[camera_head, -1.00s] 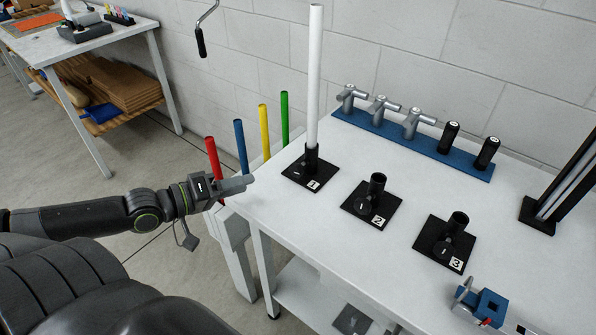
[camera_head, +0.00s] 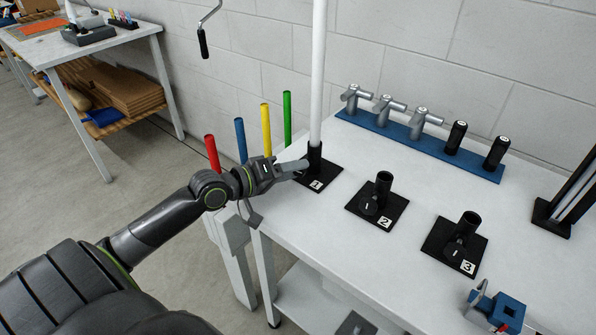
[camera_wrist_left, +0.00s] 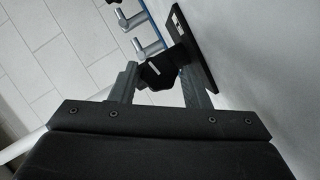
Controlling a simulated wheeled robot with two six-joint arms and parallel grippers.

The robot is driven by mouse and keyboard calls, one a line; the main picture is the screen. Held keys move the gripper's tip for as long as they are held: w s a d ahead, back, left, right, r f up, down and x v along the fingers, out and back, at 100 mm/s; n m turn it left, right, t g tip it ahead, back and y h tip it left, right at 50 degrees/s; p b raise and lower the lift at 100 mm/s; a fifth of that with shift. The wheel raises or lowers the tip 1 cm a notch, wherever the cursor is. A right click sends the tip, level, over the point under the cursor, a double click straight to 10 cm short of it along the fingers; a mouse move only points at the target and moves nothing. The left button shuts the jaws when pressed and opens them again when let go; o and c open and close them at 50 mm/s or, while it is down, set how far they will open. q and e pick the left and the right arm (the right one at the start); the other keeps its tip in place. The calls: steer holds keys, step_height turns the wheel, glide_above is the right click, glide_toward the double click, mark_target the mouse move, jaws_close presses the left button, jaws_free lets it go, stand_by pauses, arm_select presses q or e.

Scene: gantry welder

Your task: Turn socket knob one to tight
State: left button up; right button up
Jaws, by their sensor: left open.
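Socket one (camera_head: 315,157) stands on a black base plate marked 1 at the table's left side, with a white upright rod (camera_head: 319,75) in it. My left gripper (camera_head: 298,168) is at the socket's left side and hides its knob in the head view. In the left wrist view the black knob (camera_wrist_left: 157,72) with a white line mark lies between the two open fingers of my left gripper (camera_wrist_left: 160,88). I cannot tell whether the fingers touch it. The black base plate (camera_wrist_left: 197,52) stands beyond it. My right gripper is not in view.
Sockets two (camera_head: 384,185) and three (camera_head: 468,230) stand empty to the right on the white table (camera_head: 350,240). A blue rack (camera_head: 420,143) with several handles is at the back. Red, blue, yellow and green rods (camera_head: 287,118) stand at the left edge.

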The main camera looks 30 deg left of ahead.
arm_select(q)
steer(key=shift+w+d+f, duration=0.15)
steer(key=shift+w+d, duration=0.15)
steer(key=shift+w, duration=0.3)
steer(key=shift+w+d, duration=0.1)
steer(key=shift+w, duration=0.05)
steer(key=c, duration=0.7)
